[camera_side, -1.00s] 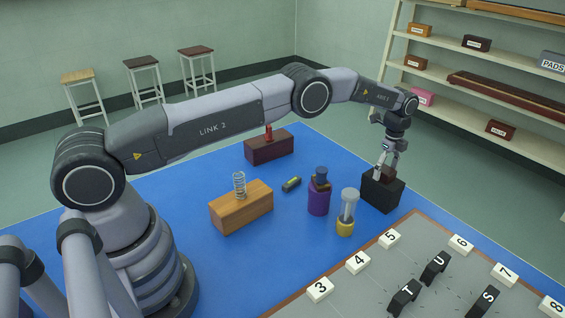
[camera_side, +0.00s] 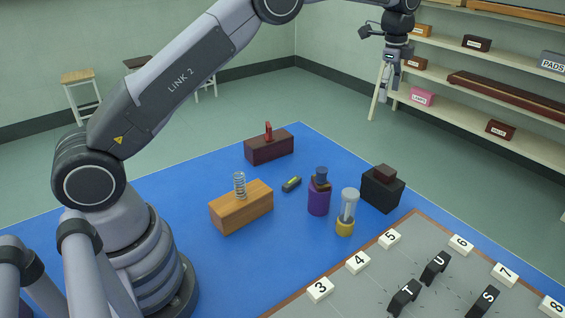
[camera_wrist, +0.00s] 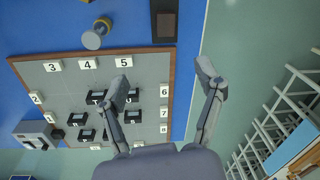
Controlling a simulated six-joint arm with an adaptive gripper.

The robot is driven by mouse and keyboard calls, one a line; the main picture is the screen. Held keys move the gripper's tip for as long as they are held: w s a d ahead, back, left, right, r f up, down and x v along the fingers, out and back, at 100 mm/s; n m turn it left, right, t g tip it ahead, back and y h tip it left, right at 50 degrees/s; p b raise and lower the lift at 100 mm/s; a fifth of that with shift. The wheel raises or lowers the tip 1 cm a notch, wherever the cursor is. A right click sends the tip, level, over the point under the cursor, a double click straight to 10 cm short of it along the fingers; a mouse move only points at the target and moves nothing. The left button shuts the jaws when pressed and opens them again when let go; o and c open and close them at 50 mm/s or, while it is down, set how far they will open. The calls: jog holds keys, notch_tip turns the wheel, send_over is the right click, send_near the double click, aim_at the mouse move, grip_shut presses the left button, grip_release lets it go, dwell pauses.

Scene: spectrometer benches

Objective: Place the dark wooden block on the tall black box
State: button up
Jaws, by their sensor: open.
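The dark wooden block (camera_side: 384,173) rests on top of the tall black box (camera_side: 382,192), at the right edge of the blue mat in the side view. In the wrist view, the block (camera_wrist: 165,24) also shows within the top of the black box (camera_wrist: 164,8), at the top of the picture. My gripper (camera_side: 386,80) is high above and apart from the block, pointing down with nothing between its fingers. In the wrist view, the two fingers of my gripper (camera_wrist: 163,76) are spread wide and empty.
Near the box stand a yellow-based clear cylinder (camera_side: 347,212) and a purple cylinder (camera_side: 319,198). A light wooden block with a spring (camera_side: 241,208) and a dark red block (camera_side: 269,148) stand farther left. A grey numbered board (camera_side: 455,275) lies in front. Shelves (camera_side: 480,95) stand behind.

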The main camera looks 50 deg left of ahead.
jog(key=s+a+r+n+t, duration=0.15)
jog(key=s+r+n, duration=0.25)
jog(key=s+r, duration=0.55)
jog(key=s+a+r+n+t, duration=0.1)
jog(key=s+a+r+n, duration=0.25)
jog(key=s+r, duration=0.6)
jog(key=s+f+n+t, duration=0.1)
jog(key=s+f+n, duration=0.2)
jog(key=s, duration=0.9)
jog(key=s+a+f+n+t, duration=0.1)
jog(key=s+f+n, duration=0.3)
jog(key=s, duration=0.9)
notch_tip(320, 180, down, 3)
jog(key=shift+a+r, duration=0.15)
